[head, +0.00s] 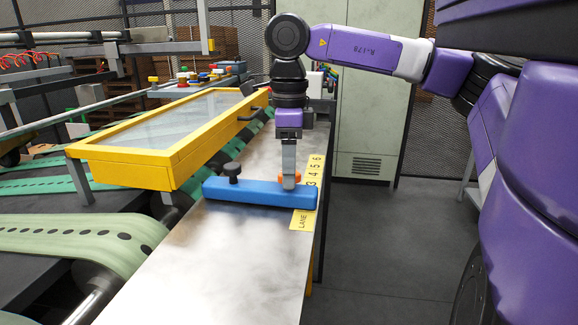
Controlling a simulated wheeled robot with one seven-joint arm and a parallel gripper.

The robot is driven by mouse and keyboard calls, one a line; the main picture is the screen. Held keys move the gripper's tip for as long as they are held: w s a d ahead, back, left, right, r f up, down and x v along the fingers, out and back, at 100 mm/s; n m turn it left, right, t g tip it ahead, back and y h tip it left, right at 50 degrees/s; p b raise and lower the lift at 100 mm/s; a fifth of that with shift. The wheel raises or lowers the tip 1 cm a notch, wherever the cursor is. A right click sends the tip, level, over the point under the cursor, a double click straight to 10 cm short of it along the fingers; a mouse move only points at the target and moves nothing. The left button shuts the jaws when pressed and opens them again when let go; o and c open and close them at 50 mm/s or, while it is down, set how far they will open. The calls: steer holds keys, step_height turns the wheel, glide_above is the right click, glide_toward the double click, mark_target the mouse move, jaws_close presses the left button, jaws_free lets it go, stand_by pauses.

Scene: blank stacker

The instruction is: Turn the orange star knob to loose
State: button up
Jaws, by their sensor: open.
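The orange star knob (297,177) sits on top of the blue bar (258,194), near its right end. Only its edges show, because my gripper covers its middle. My gripper (289,184) points straight down over the knob, with its fingers at the knob's height. The jaws are open. I cannot tell from this view whether the fingers touch the knob or stand around it. No loose or tight marking on the knob can be read.
A black knob (232,172) stands on the bar's left end. A yellow lane scale (302,220) lies beside the bar's right end. A yellow-framed clear cover (128,168) stands to the left. The metal table (235,255) in front is clear. Green belts (85,240) run at the far left.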

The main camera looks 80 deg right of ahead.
steer(key=shift+r, duration=0.1)
step_height(320, 180, up, 8)
steer(key=shift+f, duration=0.2)
stand_by(0.7)
